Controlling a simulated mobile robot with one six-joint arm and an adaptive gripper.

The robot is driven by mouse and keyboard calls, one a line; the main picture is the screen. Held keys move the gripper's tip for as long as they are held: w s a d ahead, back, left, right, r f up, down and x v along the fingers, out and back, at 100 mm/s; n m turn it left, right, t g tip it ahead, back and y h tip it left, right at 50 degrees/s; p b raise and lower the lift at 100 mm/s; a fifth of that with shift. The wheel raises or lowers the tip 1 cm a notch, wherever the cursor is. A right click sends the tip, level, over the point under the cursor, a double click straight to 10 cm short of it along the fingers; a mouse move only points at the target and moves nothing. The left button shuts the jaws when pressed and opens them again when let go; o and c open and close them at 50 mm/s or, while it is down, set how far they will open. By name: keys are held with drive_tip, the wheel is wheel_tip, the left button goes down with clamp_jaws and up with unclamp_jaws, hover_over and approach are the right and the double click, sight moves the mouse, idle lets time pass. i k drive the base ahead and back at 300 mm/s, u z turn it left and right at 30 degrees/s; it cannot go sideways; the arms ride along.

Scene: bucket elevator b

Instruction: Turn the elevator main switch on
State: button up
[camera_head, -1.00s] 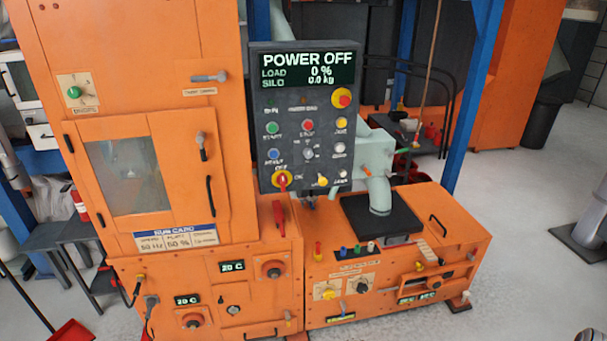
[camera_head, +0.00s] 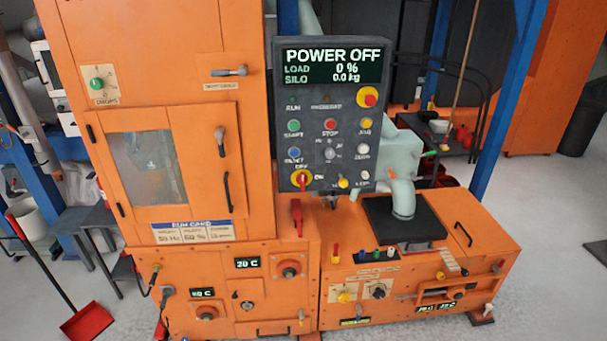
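The dark control panel (camera_head: 333,140) stands upright at the front of the orange machine. Its display (camera_head: 333,65) reads POWER OFF, load 0 %, silo 0.0 kg. The main switch (camera_head: 302,180) is a red handle on a yellow round plate at the panel's lower left. The handle points about vertically, with OFF lettering above it and blurred lettering to its right. My gripper is not in view.
A red-and-yellow emergency button (camera_head: 367,97) and several coloured buttons sit on the same panel. A red lever (camera_head: 296,216) sticks up just below it. The orange cabinet (camera_head: 170,150) stands left, a low orange unit (camera_head: 420,265) right. Grey floor (camera_head: 545,210) is open at right.

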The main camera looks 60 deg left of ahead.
sight(302, 180)
drive_tip(key=u, duration=0.1)
drive_tip(key=k, duration=1.2)
drive_tip(key=u, duration=2)
drive_tip(key=i, duration=0.5)
drive_tip(key=u, duration=0.15)
